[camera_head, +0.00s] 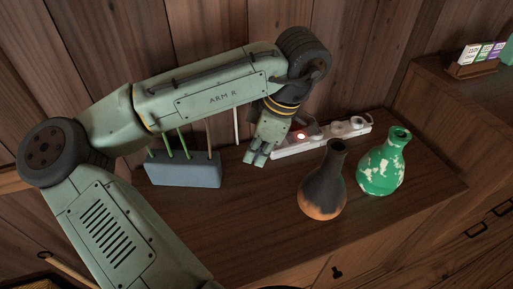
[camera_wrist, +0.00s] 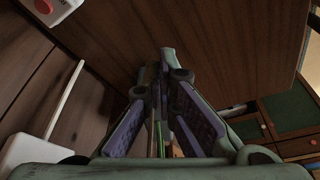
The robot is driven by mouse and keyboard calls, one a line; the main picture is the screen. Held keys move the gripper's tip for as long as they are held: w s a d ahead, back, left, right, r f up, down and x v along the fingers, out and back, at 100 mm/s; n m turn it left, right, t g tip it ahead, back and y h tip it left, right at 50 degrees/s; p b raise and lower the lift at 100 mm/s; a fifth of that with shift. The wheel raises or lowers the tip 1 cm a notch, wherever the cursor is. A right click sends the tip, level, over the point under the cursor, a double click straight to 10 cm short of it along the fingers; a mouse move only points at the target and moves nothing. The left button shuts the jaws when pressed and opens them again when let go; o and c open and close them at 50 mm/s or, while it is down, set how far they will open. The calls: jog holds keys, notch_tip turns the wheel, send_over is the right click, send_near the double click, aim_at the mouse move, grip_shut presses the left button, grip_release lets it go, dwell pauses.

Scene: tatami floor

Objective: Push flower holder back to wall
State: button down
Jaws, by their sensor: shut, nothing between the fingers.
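The flower holder (camera_head: 185,173) looks like a blue-grey block with several thin green and brown stems standing in it. It stands on the wooden cabinet top, left of my gripper, and my arm hides the tops of the stems. My gripper (camera_head: 254,160) points down, just right of the holder, with a gap between them. Its fingers are shut and empty. In the wrist view the fingertips (camera_wrist: 165,60) are together, and a thin green stem shows behind the fingers; the block itself is hidden there.
A white power strip (camera_head: 345,138) with a red light lies at the back, right of my gripper. A dark vase (camera_head: 322,185) and a green-and-white vase (camera_head: 382,165) stand to the right. The wooden wall (camera_head: 370,50) rises behind. Bare cabinet top lies in front of the holder.

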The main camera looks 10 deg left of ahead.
aim_at(220, 178)
jog(key=x, duration=0.7)
jog(key=shift+f, duration=0.2)
jog(key=a+p, duration=0.1)
jog(key=a, duration=0.1)
jog(key=shift+s+a+r, duration=0.1)
jog(key=shift+a+r, duration=0.05)
jog(key=shift+a, duration=0.2)
jog(key=shift+a+p, duration=0.35)
jog(key=shift+a, duration=0.3)
jog(key=shift+s+a, duration=0.1)
jog(key=shift+a, duration=0.85)
jog(key=shift+d, duration=0.15)
